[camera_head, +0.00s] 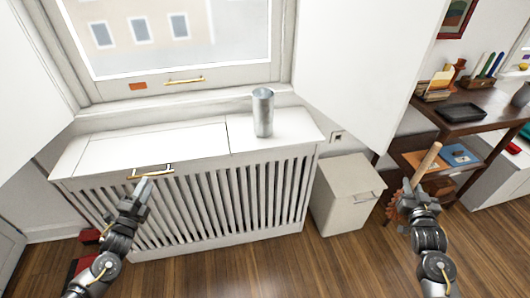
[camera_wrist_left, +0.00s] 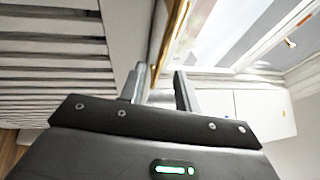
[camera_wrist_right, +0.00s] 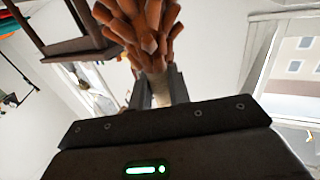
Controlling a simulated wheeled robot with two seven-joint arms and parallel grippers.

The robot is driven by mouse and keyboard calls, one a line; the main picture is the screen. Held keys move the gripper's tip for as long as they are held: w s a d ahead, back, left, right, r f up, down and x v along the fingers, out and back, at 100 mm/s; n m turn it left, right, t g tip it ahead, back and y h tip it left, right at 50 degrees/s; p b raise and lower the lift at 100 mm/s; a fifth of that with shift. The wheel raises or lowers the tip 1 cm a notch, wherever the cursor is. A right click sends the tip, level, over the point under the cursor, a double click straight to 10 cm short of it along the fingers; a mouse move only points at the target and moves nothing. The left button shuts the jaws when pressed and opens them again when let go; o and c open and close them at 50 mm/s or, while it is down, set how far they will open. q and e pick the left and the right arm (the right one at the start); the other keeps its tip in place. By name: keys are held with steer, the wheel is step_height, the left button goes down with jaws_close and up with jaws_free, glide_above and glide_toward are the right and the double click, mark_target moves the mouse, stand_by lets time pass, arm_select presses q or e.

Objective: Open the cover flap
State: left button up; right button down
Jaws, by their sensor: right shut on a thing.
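The white cover flap (camera_head: 160,145) lies flat and closed on top of the slatted radiator cover (camera_head: 225,205). Its gold handle (camera_head: 152,167) is at the front edge. The handle also shows in the left wrist view (camera_wrist_left: 175,40). My left gripper (camera_head: 148,183) is just below and in front of the handle. Its two fingers (camera_wrist_left: 160,84) are apart, with the end of the handle near the gap. I cannot tell whether they touch it. My right gripper (camera_head: 413,190) is shut on the wooden handle of a brush (camera_head: 427,163). Its reddish-brown head fills the top of the right wrist view (camera_wrist_right: 147,30).
A metal cylinder (camera_head: 263,113) stands on the cover's fixed right part, beside the flap. A window with a gold handle (camera_head: 184,80) is behind. A white bin (camera_head: 345,195) stands right of the cover. A dark wooden desk (camera_head: 450,125) is at the right.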

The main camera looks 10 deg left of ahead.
mark_target(152, 174)
arm_select(q)
steer(key=shift+w+d+r, duration=0.1)
steer(key=shift+w+r, duration=0.05)
steer(key=shift+w, duration=0.75)
steer(key=shift+w+d+r, duration=0.1)
steer(key=shift+w+r, duration=0.1)
steer(key=shift+w, duration=0.7)
steer(key=shift+w+r, duration=0.15)
steer(key=shift+w, duration=0.75)
steer(key=shift+c, duration=0.4)
jaws_close()
